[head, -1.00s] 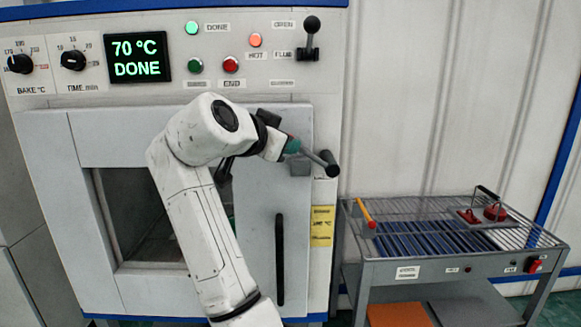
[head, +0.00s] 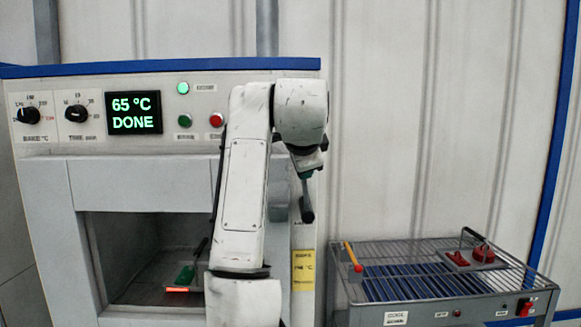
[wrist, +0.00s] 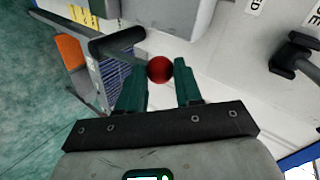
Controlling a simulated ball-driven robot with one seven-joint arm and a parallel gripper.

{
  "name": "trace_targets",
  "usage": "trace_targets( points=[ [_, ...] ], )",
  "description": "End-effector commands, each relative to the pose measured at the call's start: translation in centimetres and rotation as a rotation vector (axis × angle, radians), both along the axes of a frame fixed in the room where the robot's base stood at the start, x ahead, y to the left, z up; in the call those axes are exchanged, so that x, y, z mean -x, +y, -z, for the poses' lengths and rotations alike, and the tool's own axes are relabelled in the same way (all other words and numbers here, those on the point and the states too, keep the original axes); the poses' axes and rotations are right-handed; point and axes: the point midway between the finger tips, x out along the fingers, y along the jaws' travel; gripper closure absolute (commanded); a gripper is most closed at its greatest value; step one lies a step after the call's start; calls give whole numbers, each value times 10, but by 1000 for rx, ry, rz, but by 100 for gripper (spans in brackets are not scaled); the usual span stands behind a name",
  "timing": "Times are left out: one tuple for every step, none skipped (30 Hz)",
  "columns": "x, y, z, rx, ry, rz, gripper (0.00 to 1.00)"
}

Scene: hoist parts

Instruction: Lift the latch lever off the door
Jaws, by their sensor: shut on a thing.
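The latch lever (head: 307,207) is a dark bar at the right edge of the grey oven door (head: 140,182). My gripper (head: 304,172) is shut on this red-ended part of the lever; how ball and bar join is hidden. In the head view my gripper covers the ball, and my arm hides the door's right part. The lever still sits close to the door; contact is unclear. The wrist view also shows my gripper (wrist: 159,82).
The control panel above shows 65 °C DONE on its display (head: 134,113). A black-knobbed lever (wrist: 293,55) stands off the panel in the wrist view. A wire-topped cart (head: 440,290) is at the right, holding red items (head: 470,256). The wall space above it is clear.

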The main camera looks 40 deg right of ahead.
Motion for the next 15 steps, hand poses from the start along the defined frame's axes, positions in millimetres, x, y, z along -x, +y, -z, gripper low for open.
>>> trace_targets(
  points=[
    [2,-4,1,-20,-16,0,100],
    [3,-5,1,-32,-25,-1,100],
    [5,-7,1,-44,-36,-1,100],
    [6,-8,1,-52,-43,-1,100],
    [7,-9,1,-59,-50,0,100],
    [7,-10,2,-69,-57,0,100],
    [8,-11,2,-76,-62,-1,100],
    [9,-11,2,-81,-67,-1,100],
    [9,-12,2,-88,-71,-1,100],
    [10,-13,2,-91,-75,-2,100],
    [10,-13,2,-95,-78,-1,100],
    [10,-13,2,-97,-80,-1,100],
    [11,-14,2,-100,-83,-1,100],
    [11,-14,2,-102,-84,-1,100],
    [11,-14,3,-103,-85,-1,100]
  ],
)
